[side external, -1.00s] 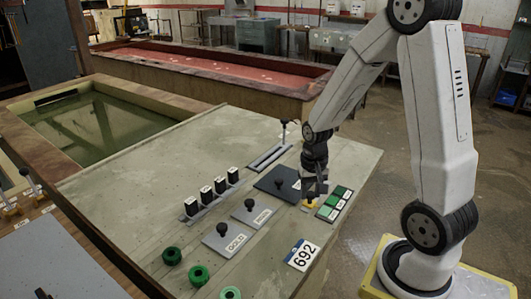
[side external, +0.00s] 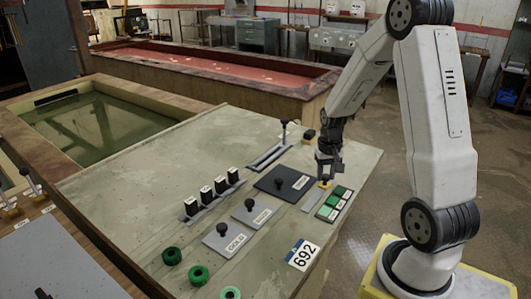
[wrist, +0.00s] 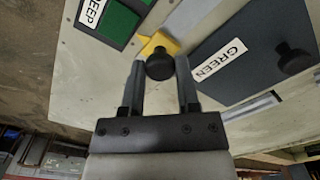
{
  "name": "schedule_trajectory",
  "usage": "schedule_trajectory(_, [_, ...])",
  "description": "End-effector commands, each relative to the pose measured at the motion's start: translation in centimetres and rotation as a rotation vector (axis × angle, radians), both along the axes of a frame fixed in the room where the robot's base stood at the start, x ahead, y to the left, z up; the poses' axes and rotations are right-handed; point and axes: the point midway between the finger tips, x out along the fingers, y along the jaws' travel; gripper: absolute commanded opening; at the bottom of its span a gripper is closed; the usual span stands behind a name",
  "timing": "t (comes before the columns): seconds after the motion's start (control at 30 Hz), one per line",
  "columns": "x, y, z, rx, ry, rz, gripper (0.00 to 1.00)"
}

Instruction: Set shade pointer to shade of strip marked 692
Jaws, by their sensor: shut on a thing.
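The shade pointer is a yellow slider with a black knob (wrist: 160,66). It shows in the side view (side external: 325,183) at the far end of its grey rail (side external: 312,200). My gripper (side external: 328,174) points down over it, shut on the knob, with a finger on each side in the wrist view (wrist: 160,75). The shade chart (side external: 334,203) of several green patches lies beside the rail. In the wrist view the pointer is close to the dark green patch (wrist: 115,22) labelled DEEP. A white card marked 692 (side external: 303,255) lies near the front edge; I cannot make out a strip there.
A dark plate (side external: 283,183) labelled GREEN, with a knob, lies close left of the pointer. Two grey knobbed plates (side external: 226,240), several black-and-white blocks (side external: 205,195), green rings (side external: 198,275) and a slotted lever (side external: 284,130) share the bench.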

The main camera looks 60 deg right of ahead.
Motion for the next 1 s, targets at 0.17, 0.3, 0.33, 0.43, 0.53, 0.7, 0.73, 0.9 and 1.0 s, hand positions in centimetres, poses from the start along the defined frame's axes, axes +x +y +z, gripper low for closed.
schedule_trajectory(0.17, [0.10, -1.02, 0.11, -0.006, -0.006, 0.000, 0.00])
schedule_trajectory(0.3, [0.10, -1.12, 0.13, -0.008, -0.007, 0.000, 0.00])
schedule_trajectory(0.33, [0.10, -1.15, 0.13, -0.008, -0.007, 0.000, 0.00])
schedule_trajectory(0.43, [0.10, -1.20, 0.14, -0.011, -0.008, 0.000, 0.53])
schedule_trajectory(0.53, [0.09, -1.11, 0.12, -0.008, -0.006, 0.000, 0.75])
schedule_trajectory(0.7, [0.05, -0.95, 0.07, -0.005, -0.004, 0.000, 0.75])
schedule_trajectory(0.73, [0.04, -0.93, 0.06, -0.005, -0.004, 0.001, 0.75])
schedule_trajectory(0.9, [0.04, -0.88, 0.19, -0.004, -0.004, 0.001, 0.75])
schedule_trajectory(1.0, [0.06, -0.88, 0.60, -0.004, -0.004, 0.001, 0.75])
